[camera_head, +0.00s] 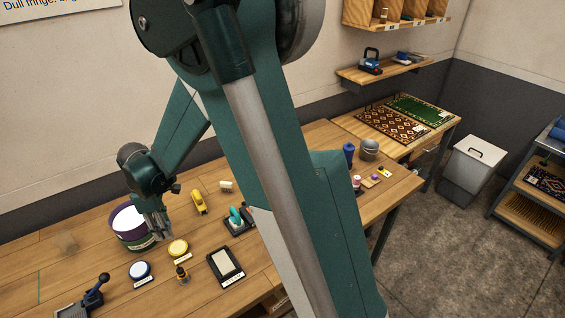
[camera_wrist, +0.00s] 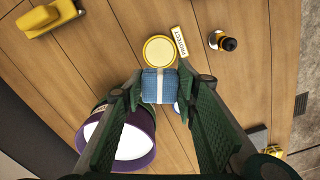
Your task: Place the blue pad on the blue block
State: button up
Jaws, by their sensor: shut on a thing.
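The blue pad (camera_wrist: 158,87) is a small light-blue, cloth-like piece between my fingertips in the wrist view. My gripper (camera_wrist: 159,88) is shut on it. In the head view my gripper (camera_head: 164,235) is at the right side of a purple tub, and the pad cannot be made out there. The blue block (camera_head: 139,268) is a low round piece with a pale top and dark blue side, standing on the bench in front of the tub.
The purple tub (camera_head: 129,240) with white contents stands close to my gripper.

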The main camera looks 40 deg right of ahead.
jog(key=w+d+r+m, duration=0.1)
jog(key=w+d+m, duration=0.2)
jog(key=w+d, duration=0.85)
jog(key=w+d+m, duration=0.2)
jog(key=d+m, duration=0.2)
jog(key=d, duration=1.7)
jog(key=d+m, duration=0.1)
jog(key=d, duration=0.5)
jog(key=d+m, duration=0.1)
jog(key=d, duration=0.5)
jog(key=w+d+m+p, duration=0.1)
jog(key=d, duration=0.6)
jog(key=shift+d+r, duration=0.1)
jog(key=shift+r, duration=0.2)
jog(key=s+d+m, duration=0.1)
jog(key=s+d, duration=0.1)
jog(key=d, duration=0.7)
jog(key=s+d+m, duration=0.2)
jog(key=d, duration=0.8)
jog(key=shift+s+d, duration=0.1)
jog(key=shift+f, duration=3.05)
jog(key=shift+f, duration=1.85)
jog(key=shift+f, duration=0.2)
